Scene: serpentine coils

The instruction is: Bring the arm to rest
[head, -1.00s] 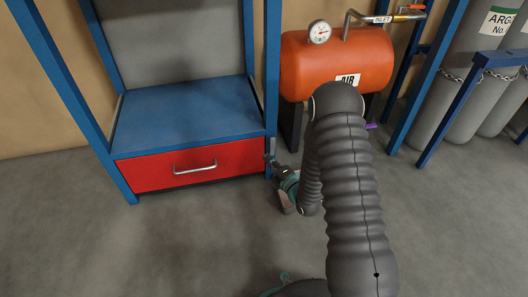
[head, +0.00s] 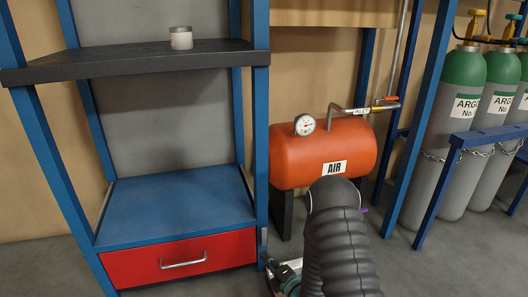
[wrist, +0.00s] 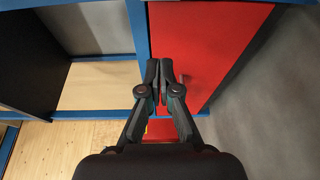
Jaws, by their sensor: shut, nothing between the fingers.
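My gripper (wrist: 160,70) is in the middle of the wrist view, with its two dark fingers together and nothing between them. A red panel (wrist: 215,45) and a blue frame edge show behind the fingers; I cannot tell how far away they are. In the head view my arm (head: 340,245) is bent, with its ribbed dark sleeve at the lower right. A teal part of my wrist end shows at the bottom edge, beside the blue post, and the fingers are hard to make out there.
A blue rack holds a red drawer (head: 180,262), pushed in, and a dark shelf (head: 110,66) with a small jar (head: 181,38). An orange air tank (head: 325,152) stands behind my arm. Grey-green gas cylinders (head: 455,130) stand behind a blue rail at right. Bare floor lies before the rail.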

